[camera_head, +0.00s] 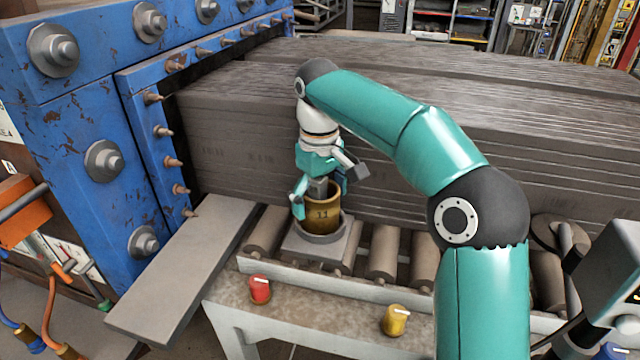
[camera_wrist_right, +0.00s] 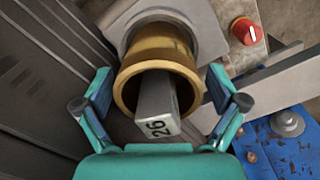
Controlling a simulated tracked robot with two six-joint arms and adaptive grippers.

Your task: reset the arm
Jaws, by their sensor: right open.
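My right gripper (camera_head: 320,192) hangs down at the end of the teal arm, over a brass-coloured cup (camera_head: 322,214) marked 11. In the right wrist view, its two fingers stand apart on either side of the cup (camera_wrist_right: 160,65), and the gripper (camera_wrist_right: 158,95) is open. A grey block (camera_wrist_right: 156,105) marked 26 sticks up out of the cup, between the fingers. The cup stands upright on a grey square base (camera_head: 315,246) with a round rim. Whether the fingers touch the cup I cannot tell. My left gripper is not in view.
The base rests on a roller conveyor (camera_head: 385,250). A red knob (camera_head: 260,289) and a yellow knob (camera_head: 396,320) sit on its front ledge. A blue bolted frame (camera_head: 70,130) stands at left, and stacked grey slabs (camera_head: 240,140) rise close behind the gripper.

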